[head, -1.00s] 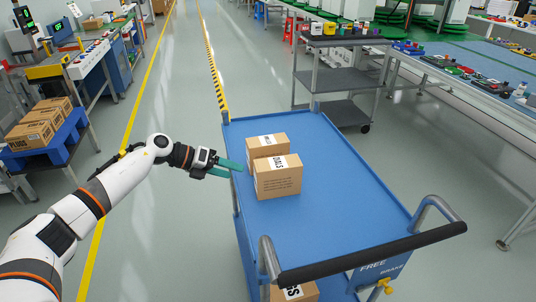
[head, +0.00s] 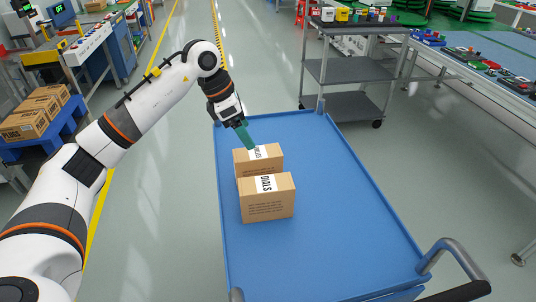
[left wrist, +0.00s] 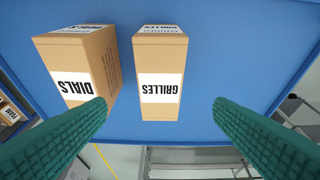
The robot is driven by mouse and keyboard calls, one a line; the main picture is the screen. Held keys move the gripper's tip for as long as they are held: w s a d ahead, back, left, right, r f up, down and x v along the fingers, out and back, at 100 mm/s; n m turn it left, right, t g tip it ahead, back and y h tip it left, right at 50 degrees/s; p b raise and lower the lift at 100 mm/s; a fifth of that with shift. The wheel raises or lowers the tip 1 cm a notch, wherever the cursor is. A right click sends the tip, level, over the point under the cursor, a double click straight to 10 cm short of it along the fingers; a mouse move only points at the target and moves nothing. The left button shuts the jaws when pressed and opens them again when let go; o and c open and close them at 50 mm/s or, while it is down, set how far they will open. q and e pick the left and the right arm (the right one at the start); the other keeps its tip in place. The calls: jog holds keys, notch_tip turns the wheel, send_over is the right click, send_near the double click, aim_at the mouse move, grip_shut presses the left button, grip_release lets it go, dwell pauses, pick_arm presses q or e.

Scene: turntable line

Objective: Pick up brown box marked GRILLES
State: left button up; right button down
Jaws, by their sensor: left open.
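The brown box marked GRILLES (head: 272,159) stands on the blue cart top (head: 330,220), just behind a second brown box marked DIALS (head: 267,199). In the left wrist view the GRILLES box (left wrist: 160,55) shows its white label upside down, with the DIALS box (left wrist: 85,65) to its left and a narrow gap between them. My left gripper (head: 248,138) is above the far side of the GRILLES box, pointing down. Its green fingers (left wrist: 160,125) are wide open, one on each side of the GRILLES box in that view, and hold nothing. My right gripper is not in view.
A grey shelf trolley (head: 345,72) with small items stands behind the cart. Brown boxes sit on a blue stand (head: 50,140) at the left. The cart's right half is clear; its black handle (head: 460,292) is at the near right.

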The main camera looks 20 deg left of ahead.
aim_at(255, 152)
pick_arm(q)
jog(key=shift+w, duration=0.2)
jog(key=x, duration=0.6)
jog(key=shift+s, duration=0.2)
jog(key=shift+w+d+f+p, duration=0.15)
jog(key=shift+f+p, duration=0.15)
jog(key=x, duration=0.4)
jog(key=shift+f+p, duration=0.35)
jog(key=shift+f, duration=0.2)
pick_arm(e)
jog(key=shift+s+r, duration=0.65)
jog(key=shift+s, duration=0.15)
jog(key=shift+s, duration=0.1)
pick_arm(q)
jog(key=shift+f, duration=0.25)
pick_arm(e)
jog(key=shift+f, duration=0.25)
